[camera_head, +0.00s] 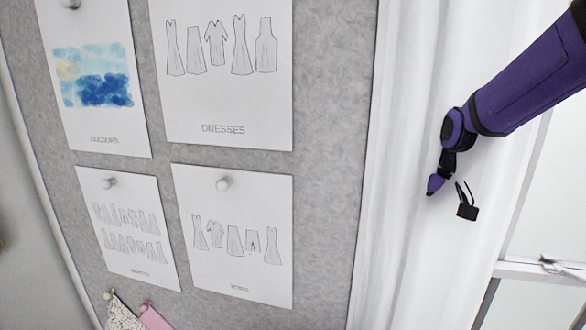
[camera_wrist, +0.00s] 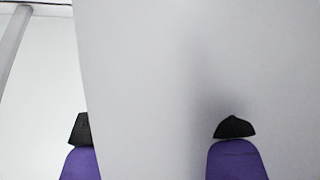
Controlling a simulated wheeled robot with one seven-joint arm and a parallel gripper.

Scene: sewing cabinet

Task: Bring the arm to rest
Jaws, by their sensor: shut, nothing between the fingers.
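My arm, purple with black joints, reaches in from the upper right in the head view. My gripper (camera_head: 432,190) hangs at its end, pointing down and left in front of a white curtain. It is shut and holds nothing. In the wrist view my gripper (camera_wrist: 158,128) shows as two purple fingers with black tips along the bottom edge. A plain pale surface fills most of that view, with a soft shadow above the right fingertip. Whether the fingers touch that surface I cannot tell.
A grey pinboard (camera_head: 330,190) with several pinned sheets, one marked DRESSES (camera_head: 230,105), stands at the left. The white curtain (camera_head: 395,120) hangs right of it, beside a window (camera_head: 545,220) with a handle. Fabric swatches (camera_head: 122,315) show at the bottom.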

